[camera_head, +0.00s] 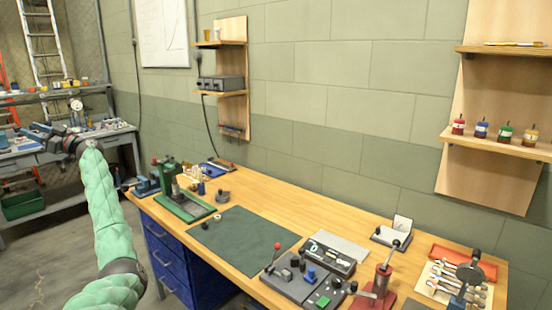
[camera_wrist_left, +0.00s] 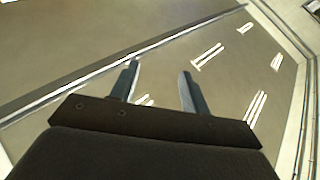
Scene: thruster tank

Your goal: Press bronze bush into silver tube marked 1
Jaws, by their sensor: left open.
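My left gripper (camera_head: 42,134) is at the left of the head view, away from the wooden bench and in front of a grey side shelf. In the left wrist view its two fingers (camera_wrist_left: 158,82) are apart with nothing between them. A green press (camera_head: 172,190) stands at the bench's far left end. Small brass-coloured pieces (camera_head: 191,173) stand behind it, too small to tell whether one is the bronze bush. I cannot make out a silver tube marked 1. My right gripper is out of view.
The wooden bench (camera_head: 300,213) has blue drawers (camera_head: 167,262) below. A control box (camera_head: 328,254), a red lever tool (camera_head: 382,280) and a wrench tray (camera_head: 455,285) crowd its right part. The mat's middle is clear. A wall shelf (camera_head: 500,146) holds small coloured bottles.

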